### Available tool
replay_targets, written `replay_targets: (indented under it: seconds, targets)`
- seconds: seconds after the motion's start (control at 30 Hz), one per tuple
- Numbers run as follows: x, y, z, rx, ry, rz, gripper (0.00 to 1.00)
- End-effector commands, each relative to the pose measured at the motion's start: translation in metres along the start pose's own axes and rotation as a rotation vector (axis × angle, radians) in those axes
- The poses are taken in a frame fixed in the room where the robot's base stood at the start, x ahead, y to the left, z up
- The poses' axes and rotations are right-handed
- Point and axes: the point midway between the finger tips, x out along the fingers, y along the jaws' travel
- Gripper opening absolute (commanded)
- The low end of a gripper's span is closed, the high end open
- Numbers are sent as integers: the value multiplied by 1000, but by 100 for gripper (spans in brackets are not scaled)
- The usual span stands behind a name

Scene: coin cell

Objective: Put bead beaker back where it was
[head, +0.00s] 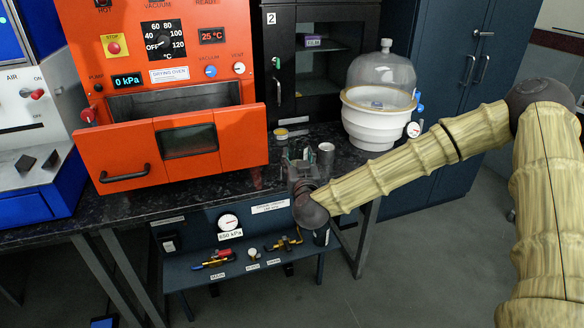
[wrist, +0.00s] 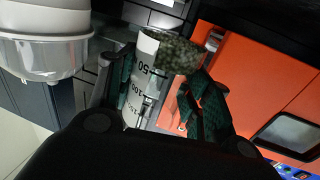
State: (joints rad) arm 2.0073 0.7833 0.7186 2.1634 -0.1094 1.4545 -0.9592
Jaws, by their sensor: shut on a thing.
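The bead beaker (wrist: 174,54) is clear, with graduation marks on its wall and a speckled grey-green mass of beads at its bottom end. In the wrist view, which is upside down, it sits between the two dark green fingers of my gripper (wrist: 162,92). My gripper is shut on it. In the head view my gripper (head: 301,166) is at the counter's front part, below the black cabinet. The beaker is mostly hidden there by my gripper. I cannot tell whether its base touches the counter.
A pale cylinder (head: 326,153) stands close to the right of my gripper. A small yellow-topped jar (head: 281,134) is behind it. The orange drying oven (head: 168,120) with its drawer out is left. A white desiccator (head: 376,122) with a glass dome stands right.

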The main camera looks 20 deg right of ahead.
Motion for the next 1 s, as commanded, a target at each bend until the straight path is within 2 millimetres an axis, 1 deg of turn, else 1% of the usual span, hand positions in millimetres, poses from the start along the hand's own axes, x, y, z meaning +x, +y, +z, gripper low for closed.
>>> replay_targets:
  seconds: [0.07, 0.17, 0.6, 0.7, 1.0]
  targets:
    - [2, 0, 2, 0, 0, 0, 22]
    - [12, 0, 7, -1, -1, 1, 22]
    - [85, 0, 45, 0, 0, 2, 22]
    - [97, 0, 51, 0, 0, 1, 22]
    - [116, 0, 60, 0, 1, 1, 22]
